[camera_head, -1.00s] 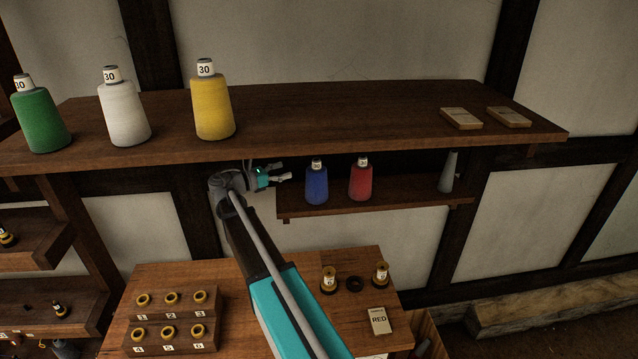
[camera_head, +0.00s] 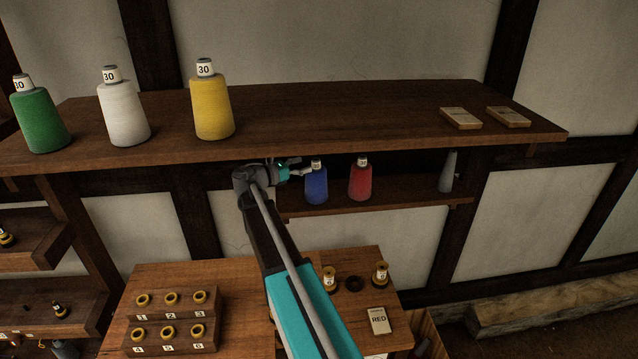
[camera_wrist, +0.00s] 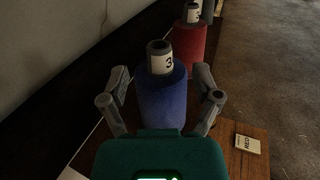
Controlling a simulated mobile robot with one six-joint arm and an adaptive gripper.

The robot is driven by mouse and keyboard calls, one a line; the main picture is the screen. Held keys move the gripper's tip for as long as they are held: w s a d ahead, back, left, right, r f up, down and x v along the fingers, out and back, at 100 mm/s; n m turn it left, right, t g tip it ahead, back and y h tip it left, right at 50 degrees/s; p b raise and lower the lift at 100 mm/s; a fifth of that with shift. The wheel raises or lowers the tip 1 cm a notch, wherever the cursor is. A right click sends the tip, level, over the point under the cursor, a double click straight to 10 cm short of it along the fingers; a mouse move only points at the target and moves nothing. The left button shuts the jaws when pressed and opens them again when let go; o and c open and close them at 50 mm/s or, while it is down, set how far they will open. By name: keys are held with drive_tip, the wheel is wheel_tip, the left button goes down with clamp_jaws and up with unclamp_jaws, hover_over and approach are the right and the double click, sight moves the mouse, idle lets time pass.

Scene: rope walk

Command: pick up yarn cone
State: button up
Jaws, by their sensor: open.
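A blue yarn cone (camera_head: 316,187) with a white labelled top stands upright on the lower shelf. It also shows in the wrist view (camera_wrist: 163,105), between the open fingers of my gripper (camera_wrist: 160,105). In the head view my gripper (camera_head: 302,171) is at the blue cone's left side, near its top. A red yarn cone (camera_head: 360,182) stands just to the right on the same shelf, and in the wrist view it is behind the blue one (camera_wrist: 190,45). Green (camera_head: 40,122), white (camera_head: 124,115) and yellow (camera_head: 212,108) cones stand on the upper shelf.
The upper shelf (camera_head: 340,110) overhangs close above my gripper. A bare grey cone (camera_head: 448,172) stands at the lower shelf's (camera_head: 410,203) right end. Below, a table (camera_head: 240,290) holds small spools, a numbered rack (camera_head: 172,320) and a RED card (camera_head: 379,320).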

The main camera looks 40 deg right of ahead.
sight(313, 162)
drive_tip(key=shift+s+d, duration=0.25)
drive_tip(key=shift+d, duration=1)
drive_tip(key=shift+s+d, duration=0.2)
drive_tip(key=shift+d, duration=1.05)
clamp_jaws()
